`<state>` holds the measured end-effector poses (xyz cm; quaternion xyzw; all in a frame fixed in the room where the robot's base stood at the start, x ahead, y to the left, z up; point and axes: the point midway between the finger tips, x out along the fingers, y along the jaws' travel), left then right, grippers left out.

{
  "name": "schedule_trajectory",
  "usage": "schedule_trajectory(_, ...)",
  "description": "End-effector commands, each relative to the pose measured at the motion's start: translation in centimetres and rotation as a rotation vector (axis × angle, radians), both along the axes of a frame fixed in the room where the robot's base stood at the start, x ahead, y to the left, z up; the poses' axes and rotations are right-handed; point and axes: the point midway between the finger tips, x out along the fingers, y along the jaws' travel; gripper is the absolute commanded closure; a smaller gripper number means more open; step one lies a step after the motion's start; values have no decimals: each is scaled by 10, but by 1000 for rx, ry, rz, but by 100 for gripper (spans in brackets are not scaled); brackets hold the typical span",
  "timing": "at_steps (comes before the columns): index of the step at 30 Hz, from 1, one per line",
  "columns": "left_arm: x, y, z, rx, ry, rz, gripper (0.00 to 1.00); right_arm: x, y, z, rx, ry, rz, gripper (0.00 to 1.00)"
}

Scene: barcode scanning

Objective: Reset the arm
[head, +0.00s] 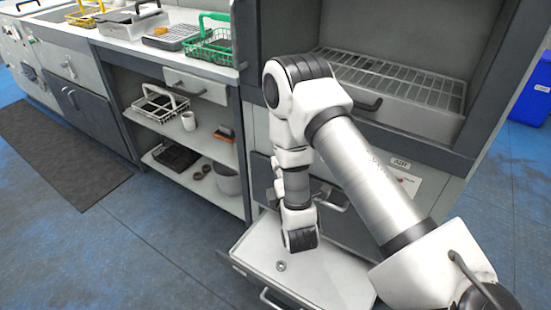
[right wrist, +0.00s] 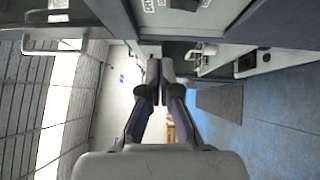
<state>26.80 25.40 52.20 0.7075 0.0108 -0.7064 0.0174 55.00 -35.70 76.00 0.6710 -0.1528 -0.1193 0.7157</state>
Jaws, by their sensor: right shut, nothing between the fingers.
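My right arm (head: 370,170) comes in from the lower right of the head view. It rises to a bent elbow (head: 300,85) in front of the cabinet, then folds down to a wrist joint (head: 298,228) over an open drawer. In the right wrist view my right gripper (right wrist: 161,65) is shut and empty, with its two fingers together. I cannot make out its fingertips clearly in the head view. My left arm and gripper are not in view.
An open drawer (head: 335,280) with a small ring (head: 281,266) inside lies below the arm. A wire rack (head: 390,75) sits in the cabinet behind. Shelves (head: 205,135) and a counter with a green basket (head: 208,45) stand left. Blue floor (head: 130,250) is free at lower left.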

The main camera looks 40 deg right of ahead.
Motion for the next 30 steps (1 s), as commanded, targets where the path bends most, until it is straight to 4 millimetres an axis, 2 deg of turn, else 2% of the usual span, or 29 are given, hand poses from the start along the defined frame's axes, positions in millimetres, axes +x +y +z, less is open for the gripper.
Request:
schedule_trajectory(13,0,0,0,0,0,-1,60,0,0,-1,-1,1,0,100)
schedule_trajectory(15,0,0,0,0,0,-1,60,-2,1,-9,-2,18,4,100)
schedule_trajectory(17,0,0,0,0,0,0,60,-10,9,-25,-5,60,24,100)
schedule_trajectory(20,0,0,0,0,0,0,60,-33,29,-75,96,237,82,100)
schedule_trajectory(21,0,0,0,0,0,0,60,-47,38,-103,212,331,92,100)
schedule_trajectory(23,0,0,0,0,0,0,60,-76,53,-143,426,479,74,100)
schedule_trajectory(24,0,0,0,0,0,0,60,-98,62,-167,570,572,35,100)
schedule_trajectory(27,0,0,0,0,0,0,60,-155,81,-207,886,763,-130,100)
schedule_trajectory(30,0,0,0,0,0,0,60,-206,93,-228,1128,891,-361,100)
